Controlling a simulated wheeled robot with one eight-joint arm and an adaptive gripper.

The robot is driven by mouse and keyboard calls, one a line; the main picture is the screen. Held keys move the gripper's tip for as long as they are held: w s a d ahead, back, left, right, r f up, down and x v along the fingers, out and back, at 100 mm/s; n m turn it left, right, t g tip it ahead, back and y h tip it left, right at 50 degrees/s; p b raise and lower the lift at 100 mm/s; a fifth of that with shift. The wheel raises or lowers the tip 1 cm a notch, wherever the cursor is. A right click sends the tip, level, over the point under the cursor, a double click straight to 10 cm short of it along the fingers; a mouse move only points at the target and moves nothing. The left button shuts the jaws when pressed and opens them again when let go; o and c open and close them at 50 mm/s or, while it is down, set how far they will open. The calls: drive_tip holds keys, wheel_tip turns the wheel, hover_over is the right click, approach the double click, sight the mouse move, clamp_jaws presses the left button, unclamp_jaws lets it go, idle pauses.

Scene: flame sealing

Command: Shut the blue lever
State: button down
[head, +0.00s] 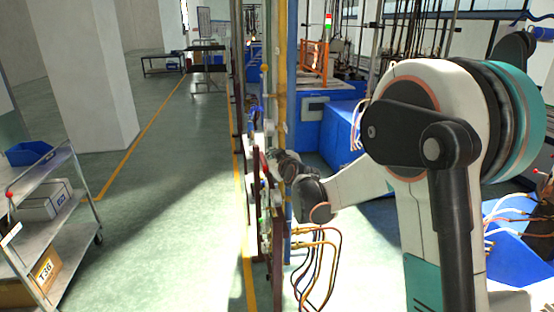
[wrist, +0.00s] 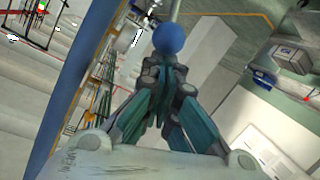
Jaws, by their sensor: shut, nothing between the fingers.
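A round blue knob (wrist: 168,38), which looks like the end of the blue lever, shows in the wrist view just beyond the fingertips. I cannot tell whether the fingers touch it. My gripper (wrist: 162,76) is shut and empty, its teal and dark fingers pressed together. In the head view my gripper (head: 268,163) is small and partly lost against the narrow upright pipe rack. Small blue parts (head: 256,112) show on the rack above it; I cannot tell whether they are the lever.
Hoses (head: 318,262) hang from the rack below my wrist. A metal cart (head: 62,212) with boxes stands at the left, near a white pillar (head: 88,80). Blue machines (head: 325,128) stand to the right of the rack. The floor left of the rack is clear.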

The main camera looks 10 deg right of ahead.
drive_tip(key=s+f+b, duration=0.5)
drive_tip(key=f+b, duration=0.2)
drive_tip(key=f, duration=0.2)
drive_tip(key=shift+b, duration=0.35)
idle(0.4)
wheel_tip(320, 180, up, 4)
drive_tip(key=a+p, duration=0.2)
drive_tip(key=p, duration=0.1)
drive_tip(key=s+d+f+b, duration=0.1)
drive_tip(key=s+f, duration=0.4)
drive_tip(key=s, duration=0.4)
drive_tip(key=shift+s+d+f, duration=0.25)
drive_tip(key=shift+d+f, duration=0.05)
